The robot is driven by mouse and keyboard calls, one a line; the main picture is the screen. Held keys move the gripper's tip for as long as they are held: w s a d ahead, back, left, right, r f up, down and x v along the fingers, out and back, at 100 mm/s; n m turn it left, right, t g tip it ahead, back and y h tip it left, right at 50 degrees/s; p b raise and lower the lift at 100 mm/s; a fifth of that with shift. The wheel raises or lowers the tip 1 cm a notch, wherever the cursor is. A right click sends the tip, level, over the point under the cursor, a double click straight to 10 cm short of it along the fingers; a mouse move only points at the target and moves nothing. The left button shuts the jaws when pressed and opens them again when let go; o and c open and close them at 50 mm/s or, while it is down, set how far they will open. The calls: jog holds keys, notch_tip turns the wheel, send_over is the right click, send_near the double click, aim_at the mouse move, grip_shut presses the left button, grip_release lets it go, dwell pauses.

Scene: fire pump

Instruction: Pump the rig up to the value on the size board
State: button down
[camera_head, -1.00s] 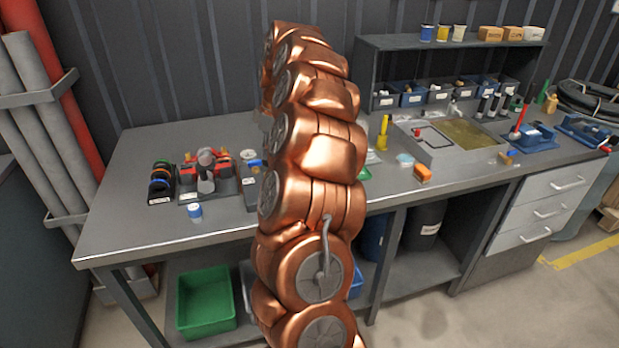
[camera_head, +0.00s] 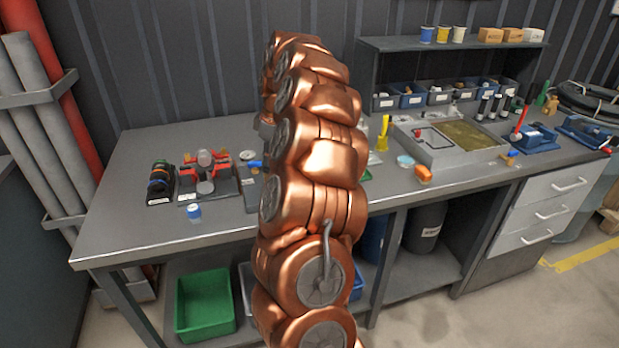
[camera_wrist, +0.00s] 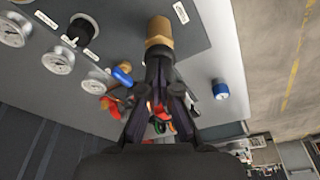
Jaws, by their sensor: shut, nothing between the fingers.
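In the wrist view, my gripper (camera_wrist: 158,66) has its dark fingers closed together at the tips. A brass-coloured cylinder (camera_wrist: 158,30) lies just beyond the fingertips; I cannot tell whether they touch it. A grey panel to its left carries several round white dial gauges, one a gauge (camera_wrist: 58,60), and a black knob (camera_wrist: 82,28). The dial readings are too small to read. In the head view, my copper-coloured arm crosses the middle and hides my gripper and part of the bench. No board with a readable value shows in either view.
The grey bench (camera_head: 125,215) holds a red and grey device (camera_head: 205,172), a blue-topped jar (camera_head: 194,212), a rack of coloured rings (camera_head: 160,183) and a shallow tray (camera_head: 445,150). A shelf (camera_head: 450,42) stands behind. The bench's front left is clear. A green bin (camera_head: 205,305) sits below.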

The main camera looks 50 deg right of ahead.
jog(key=shift+r+p, duration=0.45)
jog(key=shift+r, duration=1.1)
jog(key=shift+f, duration=0.2)
jog(key=shift+f+b, duration=0.85)
jog(key=shift+f, duration=0.6)
jog(key=shift+r, duration=0.15)
jog(key=shift+r+p, duration=0.55)
jog(key=shift+r, duration=0.95)
jog(key=shift+f, duration=0.15)
